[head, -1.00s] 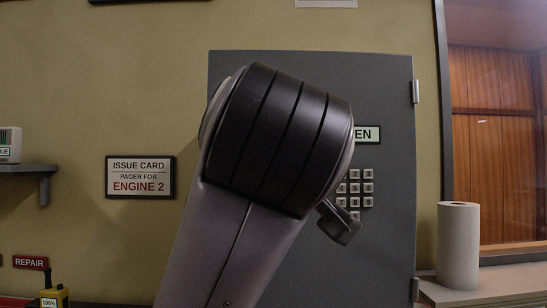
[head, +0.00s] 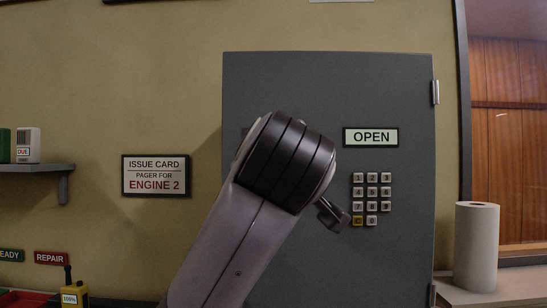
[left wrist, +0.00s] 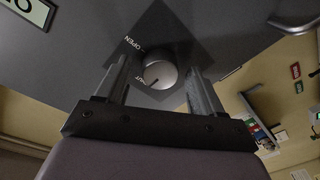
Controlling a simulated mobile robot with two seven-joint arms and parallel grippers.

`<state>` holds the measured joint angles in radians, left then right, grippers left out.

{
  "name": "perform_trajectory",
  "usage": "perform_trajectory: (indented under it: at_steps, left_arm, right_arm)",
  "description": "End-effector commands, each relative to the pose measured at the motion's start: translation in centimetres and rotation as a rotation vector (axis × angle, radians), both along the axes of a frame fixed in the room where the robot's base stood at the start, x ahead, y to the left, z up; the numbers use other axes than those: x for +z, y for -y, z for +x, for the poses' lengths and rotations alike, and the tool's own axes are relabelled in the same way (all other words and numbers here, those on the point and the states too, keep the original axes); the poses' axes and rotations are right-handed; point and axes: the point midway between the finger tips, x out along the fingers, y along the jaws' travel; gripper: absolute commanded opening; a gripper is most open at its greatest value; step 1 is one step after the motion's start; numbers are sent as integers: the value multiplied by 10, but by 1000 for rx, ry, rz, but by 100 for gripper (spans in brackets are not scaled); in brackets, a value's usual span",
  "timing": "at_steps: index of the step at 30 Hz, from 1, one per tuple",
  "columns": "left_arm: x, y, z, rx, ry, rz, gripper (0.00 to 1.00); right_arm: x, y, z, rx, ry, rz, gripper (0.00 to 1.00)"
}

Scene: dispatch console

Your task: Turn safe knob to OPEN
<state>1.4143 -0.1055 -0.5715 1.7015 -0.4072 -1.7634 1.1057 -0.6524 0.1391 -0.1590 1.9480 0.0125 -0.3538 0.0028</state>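The grey safe (head: 395,80) stands on the wall in the head view, its lit panel (head: 371,137) reading OPEN above a keypad (head: 371,198). My left arm covers part of its door, and the knob is hidden there. In the left wrist view the round silver safe knob (left wrist: 160,74) sits on a dark diamond plate with OPEN and SHUT labels. A dark mark on the knob points toward SHUT. My left gripper (left wrist: 158,72) is open, with one finger on each side of the knob and visible gaps. Contact is not visible. My right gripper is not in view.
A paper towel roll (head: 476,246) stands on a ledge right of the safe, by a window. A shelf (head: 35,170) juts out at left, above a yellow device (head: 73,296). A sign (head: 156,175) hangs left of the safe.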

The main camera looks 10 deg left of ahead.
Motion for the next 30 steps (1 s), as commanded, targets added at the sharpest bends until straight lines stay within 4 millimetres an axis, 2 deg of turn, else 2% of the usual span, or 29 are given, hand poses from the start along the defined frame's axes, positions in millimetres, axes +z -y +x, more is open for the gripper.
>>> perform_trajectory:
  at_steps: [1, 3, 5, 17, 30]
  left_arm:
    - [0, 0, 0, 0, 0, 0, 52]
    - [0, 0, 0, 0, 0, 0, 29]
    - [0, 0, 0, 0, 0, 0, 12]
    - [-1, 0, 0, -1, -13, 57, 12]
    - [-1, 0, 0, -1, -81, 394, 12]
  right_arm:
    - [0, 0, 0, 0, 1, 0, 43]
    - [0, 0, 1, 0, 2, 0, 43]
    - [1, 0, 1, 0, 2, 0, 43]
    - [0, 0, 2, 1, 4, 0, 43]
    - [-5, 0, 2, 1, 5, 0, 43]
